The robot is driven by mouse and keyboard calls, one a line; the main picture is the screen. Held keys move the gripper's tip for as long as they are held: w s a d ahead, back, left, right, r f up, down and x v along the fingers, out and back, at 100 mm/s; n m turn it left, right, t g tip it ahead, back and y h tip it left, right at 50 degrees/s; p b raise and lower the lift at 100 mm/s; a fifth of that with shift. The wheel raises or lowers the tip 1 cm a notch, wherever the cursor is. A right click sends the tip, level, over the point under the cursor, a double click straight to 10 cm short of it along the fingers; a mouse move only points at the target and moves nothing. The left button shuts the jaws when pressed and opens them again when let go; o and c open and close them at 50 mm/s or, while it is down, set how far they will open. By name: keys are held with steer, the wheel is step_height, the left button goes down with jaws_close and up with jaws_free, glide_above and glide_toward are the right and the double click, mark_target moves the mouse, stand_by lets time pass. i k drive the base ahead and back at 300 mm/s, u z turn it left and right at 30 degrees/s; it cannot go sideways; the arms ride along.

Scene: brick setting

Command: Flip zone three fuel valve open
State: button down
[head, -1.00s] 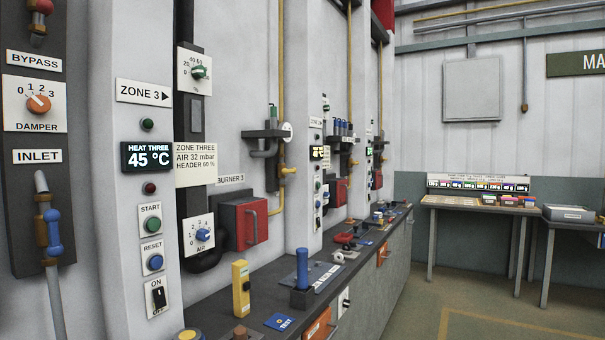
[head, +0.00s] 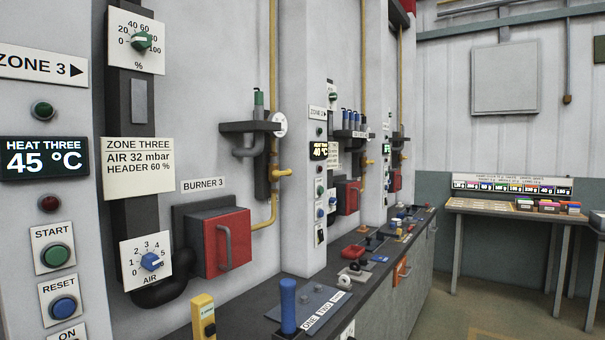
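The zone three wall section carries a "ZONE 3" sign (head: 42,67), a "HEAT THREE 45 °C" display (head: 45,158) and a red burner box (head: 228,243) labelled "BURNER 3". A yellow fuel pipe (head: 273,60) runs down the wall and bends into the burner box. A small yellow valve (head: 282,173) sits on this pipe above the bend, with a short part sticking out to the right, across the pipe. It is too small to read its exact position. My gripper is not in view.
A dark bench (head: 350,273) runs along the wall below, with a blue upright handle (head: 288,305) and a yellow switch box (head: 203,317) on it. A dark bracket (head: 250,127) juts out left of the pipe. A table (head: 500,209) stands at the back right.

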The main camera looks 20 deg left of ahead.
mark_target(275, 174)
steer(key=i, duration=1.05)
steer(key=u, duration=1.4)
